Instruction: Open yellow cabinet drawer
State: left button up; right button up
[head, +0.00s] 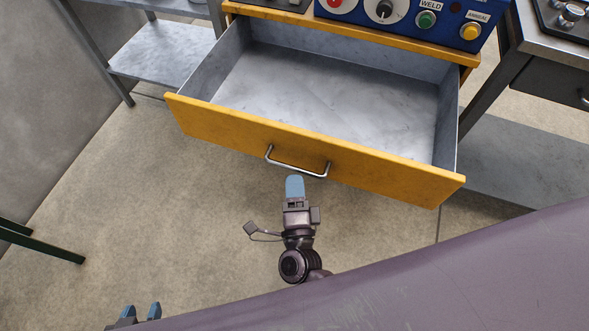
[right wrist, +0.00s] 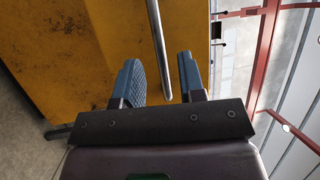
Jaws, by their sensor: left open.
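The yellow drawer (head: 390,176) of the cabinet stands pulled well out, and its grey metal interior is empty. Its front has a silver bar handle (head: 298,172), which also shows in the right wrist view (right wrist: 157,45). My right gripper (head: 295,180) is just in front of the handle. In the right wrist view its blue fingers (right wrist: 158,78) are open, one on each side of the bar's end, with gaps to both sides. My left gripper (head: 138,312) is open and empty at the bottom left of the head view, away from the drawer.
A blue control panel (head: 450,22) with knobs and buttons sits on the cabinet above the drawer. A grey shelf rack (head: 165,52) stands at the left, and a metal table (head: 555,45) at the right.

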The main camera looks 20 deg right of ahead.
pick_arm(q)
jog(key=shift+s, duration=0.25)
pick_arm(e)
jog(key=v, duration=0.6)
pick_arm(q)
jog(key=shift+w, duration=0.1)
pick_arm(e)
jog(key=shift+s+f, duration=0.1)
pick_arm(q)
notch_tip(320, 180, up, 8)
jog(key=t+p, duration=0.1)
jog(key=p, duration=0.7)
jog(key=shift+w+f+p, duration=0.2)
jog(key=shift+p, duration=0.2)
pick_arm(e)
jog(key=s+d+r+n+g+y, duration=0.2)
jog(key=s+d+n+g, duration=0.2)
jog(key=d+n, duration=0.6)
jog(key=s+d+r+n+g+y, duration=0.1)
jog(key=s+d+r+n+g, duration=0.2)
jog(key=s+d+n, duration=0.4)
jog(key=d+n+g, duration=0.1)
jog(key=d+n, duration=0.2)
jog(key=shift+r+n+g+y, duration=0.25)
jog(key=shift+n+g+y, duration=0.05)
jog(key=shift+y, duration=0.1)
